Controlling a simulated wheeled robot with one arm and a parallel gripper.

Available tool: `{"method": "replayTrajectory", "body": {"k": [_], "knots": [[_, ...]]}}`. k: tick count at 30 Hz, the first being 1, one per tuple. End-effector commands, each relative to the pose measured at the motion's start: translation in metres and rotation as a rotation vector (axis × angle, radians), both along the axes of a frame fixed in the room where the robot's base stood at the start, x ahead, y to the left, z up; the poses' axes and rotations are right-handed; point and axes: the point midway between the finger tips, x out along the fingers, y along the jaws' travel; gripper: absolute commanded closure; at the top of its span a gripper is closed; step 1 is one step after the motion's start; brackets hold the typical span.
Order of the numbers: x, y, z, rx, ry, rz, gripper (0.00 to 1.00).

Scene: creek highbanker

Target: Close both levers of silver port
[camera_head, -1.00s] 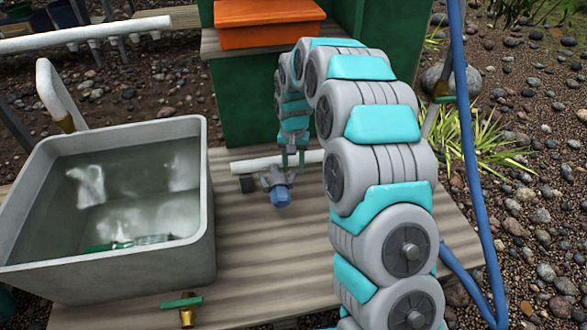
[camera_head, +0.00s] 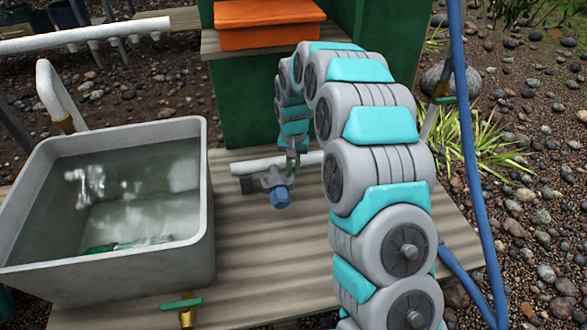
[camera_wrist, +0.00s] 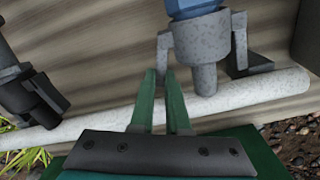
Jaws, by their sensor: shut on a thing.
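The silver port (camera_head: 272,181) is a grey fitting with a blue end (camera_head: 281,198), joined to a white pipe on the wooden deck. In the wrist view the silver port (camera_wrist: 205,55) has a lever on each side. The left lever (camera_wrist: 163,48) reaches down to my fingertips. The right lever (camera_wrist: 239,35) hangs beside the body, near a black bracket. My gripper (camera_wrist: 160,74) has green fingers shut on the left lever's end, with a narrow gap between them. In the head view my gripper (camera_head: 293,160) is just behind the port, and my arm hides the area to its right.
A grey basin of water (camera_head: 110,270) stands on the deck at left. A green-handled brass valve (camera_head: 182,306) is at its front. A green box with an orange top (camera_head: 268,22) stands behind. A blue hose (camera_head: 468,150) runs down at right. A black fitting (camera_wrist: 25,85) shows in the wrist view.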

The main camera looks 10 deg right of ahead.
Motion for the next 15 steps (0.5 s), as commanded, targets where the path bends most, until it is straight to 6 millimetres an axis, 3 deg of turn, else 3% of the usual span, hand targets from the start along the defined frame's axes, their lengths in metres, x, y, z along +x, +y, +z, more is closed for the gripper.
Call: {"method": "replayTrajectory", "body": {"k": [7,15], "knots": [[0.0,0.0008,0.0012,0.0,0.001,0.019,1.0],[0.0007,0.0097,0.002,-0.001,0.003,0.224,1.0]]}}
